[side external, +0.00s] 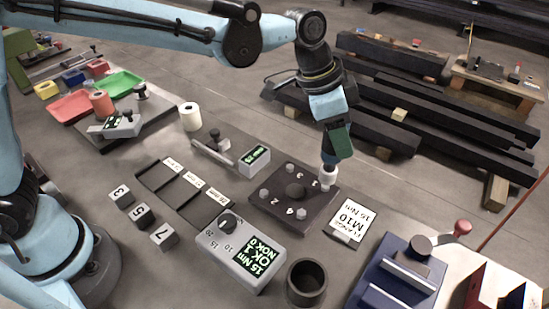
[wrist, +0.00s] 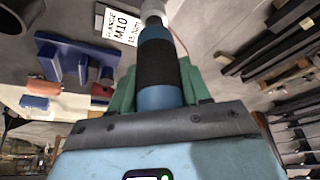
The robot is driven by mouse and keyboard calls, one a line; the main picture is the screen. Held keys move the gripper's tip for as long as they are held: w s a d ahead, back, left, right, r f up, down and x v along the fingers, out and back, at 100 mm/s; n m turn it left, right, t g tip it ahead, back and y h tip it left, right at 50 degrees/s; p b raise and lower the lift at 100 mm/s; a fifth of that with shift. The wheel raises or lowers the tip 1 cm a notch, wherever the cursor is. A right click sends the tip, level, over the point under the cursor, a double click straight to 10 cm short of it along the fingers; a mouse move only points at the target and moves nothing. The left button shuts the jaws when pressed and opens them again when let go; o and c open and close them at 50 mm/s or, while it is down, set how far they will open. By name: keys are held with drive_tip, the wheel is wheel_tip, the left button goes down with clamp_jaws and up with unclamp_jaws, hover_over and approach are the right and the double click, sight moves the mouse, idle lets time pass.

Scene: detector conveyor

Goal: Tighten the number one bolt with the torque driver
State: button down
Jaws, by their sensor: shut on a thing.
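My gripper (side external: 338,142) has green fingers shut around the torque driver (side external: 328,172), a blue and black cylinder with a pale tip. The driver (wrist: 157,70) also fills the middle of the wrist view. The driver points down at the right corner of the dark flange plate (side external: 258,200); whether its tip touches the bolt there cannot be told. Other bolts stand on the plate at the left (side external: 264,193), front (side external: 301,213) and back (side external: 290,170). Small numbers are printed beside them; which bolt is number one is too small to tell. A raised dark hub is in the plate's middle.
A grey torque box (side external: 240,252) with a dial shows a screen reading 15 Nm, OK 1, NOK 0. An M10 card (side external: 351,220) lies right of the plate. A black cup (side external: 307,281) and blue fixture (side external: 395,277) stand in front. Numbered cubes (side external: 144,215) lie left.

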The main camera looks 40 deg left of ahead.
drive_tip(key=shift+r, duration=1.55)
